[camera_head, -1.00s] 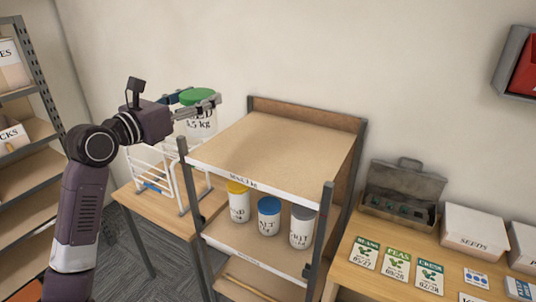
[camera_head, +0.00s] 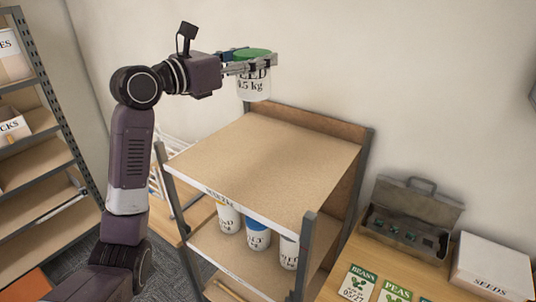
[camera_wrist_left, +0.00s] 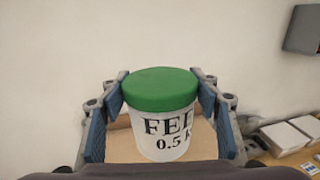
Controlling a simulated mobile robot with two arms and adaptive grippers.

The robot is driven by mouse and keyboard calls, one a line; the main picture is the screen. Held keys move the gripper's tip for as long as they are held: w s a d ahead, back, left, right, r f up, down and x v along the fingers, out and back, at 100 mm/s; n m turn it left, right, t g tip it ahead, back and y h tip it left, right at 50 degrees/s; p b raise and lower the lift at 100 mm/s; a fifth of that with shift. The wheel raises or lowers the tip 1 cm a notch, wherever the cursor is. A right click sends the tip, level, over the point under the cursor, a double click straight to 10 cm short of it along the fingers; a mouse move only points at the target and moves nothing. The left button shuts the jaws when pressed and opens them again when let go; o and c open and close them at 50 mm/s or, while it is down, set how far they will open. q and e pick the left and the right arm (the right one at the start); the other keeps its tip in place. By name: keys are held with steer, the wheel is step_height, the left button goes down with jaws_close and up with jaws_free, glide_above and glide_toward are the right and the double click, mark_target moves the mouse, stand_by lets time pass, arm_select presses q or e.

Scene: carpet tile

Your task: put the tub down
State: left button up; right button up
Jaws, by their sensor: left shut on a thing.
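A white tub (camera_head: 253,88) with a green lid and black lettering, part of it reading 0.5 kg, is held upright by my left gripper (camera_head: 250,66). It also shows in the left wrist view (camera_wrist_left: 160,115), between the two blue-padded fingers (camera_wrist_left: 160,105). In the head view the tub appears over the back left part of the shelf unit's bare top board (camera_head: 265,165). In the wrist view the board shows below and behind the tub. I cannot tell the exact gap between them. My right gripper is not in view.
On the shelf below stand several labelled tubs, one with a blue lid (camera_head: 257,238). At right, a table holds an open grey toolbox (camera_head: 410,215), a white SEEDS box (camera_head: 492,265) and seed packets (camera_head: 357,283). A white rack (camera_head: 160,195) is partly hidden behind my arm.

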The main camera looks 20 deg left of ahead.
mark_target(240, 95)
arm_select(q)
step_height(240, 95, down, 2)
steer(key=shift+f, duration=0.1)
steer(key=f, duration=0.3)
steer(key=s+f+p, duration=0.1)
steer(key=f, duration=0.1)
steer(key=shift+s+a+f, duration=0.1)
steer(key=shift+a+f, duration=0.1)
steer(key=shift+a, duration=0.15)
steer(key=f, duration=1.1)
steer(key=shift+w+d+f+p, duration=0.15)
steer(key=shift+w+f+p, duration=0.05)
steer(key=shift+w+p, duration=0.1)
steer(key=shift+f, duration=0.15)
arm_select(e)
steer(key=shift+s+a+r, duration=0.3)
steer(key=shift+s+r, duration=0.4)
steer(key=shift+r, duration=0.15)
arm_select(q)
steer(key=shift+f, duration=0.1)
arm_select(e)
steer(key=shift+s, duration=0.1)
arm_select(q)
steer(key=o, duration=1.6)
steer(key=shift+s+f, duration=0.1)
